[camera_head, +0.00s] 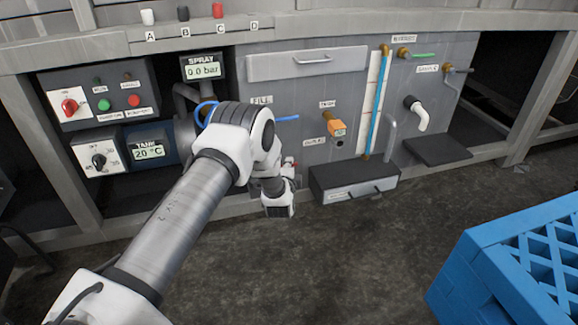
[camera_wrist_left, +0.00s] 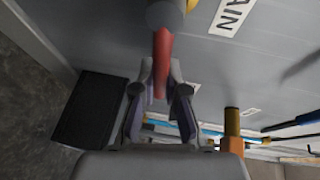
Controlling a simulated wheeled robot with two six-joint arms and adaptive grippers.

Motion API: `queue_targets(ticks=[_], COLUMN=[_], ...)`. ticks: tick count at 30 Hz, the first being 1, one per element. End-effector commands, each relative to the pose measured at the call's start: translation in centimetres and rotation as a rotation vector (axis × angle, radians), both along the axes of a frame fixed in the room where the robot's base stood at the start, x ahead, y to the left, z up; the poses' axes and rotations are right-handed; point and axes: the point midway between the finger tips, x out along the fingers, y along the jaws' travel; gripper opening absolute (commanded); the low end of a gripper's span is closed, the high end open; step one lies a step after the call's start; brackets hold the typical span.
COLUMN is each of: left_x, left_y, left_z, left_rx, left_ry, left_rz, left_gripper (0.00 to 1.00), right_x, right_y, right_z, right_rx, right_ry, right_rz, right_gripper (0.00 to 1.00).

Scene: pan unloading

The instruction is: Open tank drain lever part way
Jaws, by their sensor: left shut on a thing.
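The red drain lever (camera_wrist_left: 162,62) shows in the left wrist view, running down from a dark round valve hub (camera_wrist_left: 166,14) on the grey panel. A label ending in "AIN" (camera_wrist_left: 234,14) is beside it. My left gripper (camera_wrist_left: 160,88) is shut on the lever's lower end, with one finger on each side. In the head view only a small bit of red shows by my left wrist, low on the tank front. My arm hides most of the lever and the fingers there. My right gripper is not in view.
A dark-topped drawer box (camera_head: 354,178) sticks out low, right of my left wrist. An orange valve handle (camera_head: 337,128), a sight tube (camera_head: 375,105) and a white spout (camera_head: 420,117) are further right. A blue crate (camera_head: 470,245) stands at front right. The floor (camera_head: 340,260) between is clear.

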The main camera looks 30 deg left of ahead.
Motion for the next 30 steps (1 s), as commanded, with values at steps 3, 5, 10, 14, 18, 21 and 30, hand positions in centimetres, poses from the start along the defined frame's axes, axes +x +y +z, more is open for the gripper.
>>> queue_targets(ticks=[3, 5, 10, 14, 18, 21, 30], left_x=[0.0, 0.0, -0.1, -0.2, -0.3, -0.4, -0.9], left_y=[0.0, 0.0, 0.0, 0.1, 0.2, 0.3, 0.7], left_z=[0.2, 0.3, 1.0, 1.6, 2.3, 2.7, 3.7], left_rx=[-0.01, -0.022, -0.073, -0.131, -0.202, -0.253, -0.375], left_ry=[-0.013, -0.026, -0.085, -0.152, -0.237, -0.295, -0.439], left_rz=[0.0, 0.001, 0.0, 0.0, -0.001, 0.0, -0.001], left_gripper=[0.0, 0.0, 0.0, 0.0, 0.0, 0.0, 0.0], right_x=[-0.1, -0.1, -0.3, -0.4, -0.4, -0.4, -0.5], right_y=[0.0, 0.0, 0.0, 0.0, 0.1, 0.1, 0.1], right_z=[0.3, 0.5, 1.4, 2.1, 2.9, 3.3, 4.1], right_rx=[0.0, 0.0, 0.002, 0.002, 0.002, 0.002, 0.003], right_ry=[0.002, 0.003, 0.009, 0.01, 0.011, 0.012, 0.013], right_rz=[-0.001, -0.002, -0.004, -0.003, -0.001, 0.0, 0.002], right_gripper=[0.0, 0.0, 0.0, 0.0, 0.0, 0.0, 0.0])
